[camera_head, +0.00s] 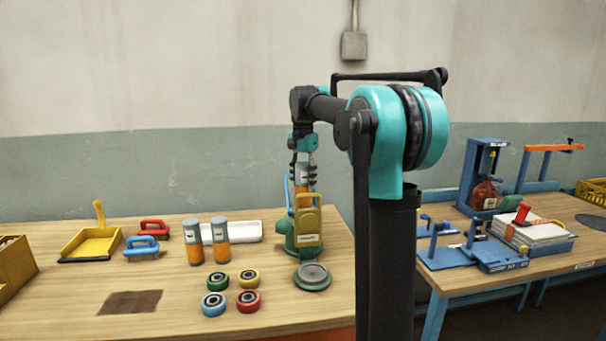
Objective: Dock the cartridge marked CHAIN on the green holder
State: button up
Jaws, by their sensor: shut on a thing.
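My gripper (303,168) points down at the back of the near bench and is shut on an orange cartridge with a grey top (302,181). The held cartridge is upright, in line with a green and yellow device (308,228) that hides its lower part. I cannot read its label. Two similar orange cartridges, a left one (194,243) and a right one (220,241), stand upright on the bench; their labels are too small to read. The green ring-shaped holder (218,281) lies flat at the back left of a cluster and looks empty.
Beside it are yellow (248,279), blue (213,305) and red (247,301) holders. A green-rimmed round dish (312,277) sits right of them. Brushes, a white tray (245,232) and a yellow dustpan (92,241) lie behind. A brown patch (131,302) marks the front left.

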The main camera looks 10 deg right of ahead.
aim_at(303, 164)
jog(key=shift+f, duration=0.9)
jog(key=shift+f, duration=0.55)
dwell(0.7)
jog(key=o, duration=1.2)
jog(key=shift+c, duration=0.2)
jog(key=shift+r, duration=5.5)
jog(key=shift+s, duration=0.1)
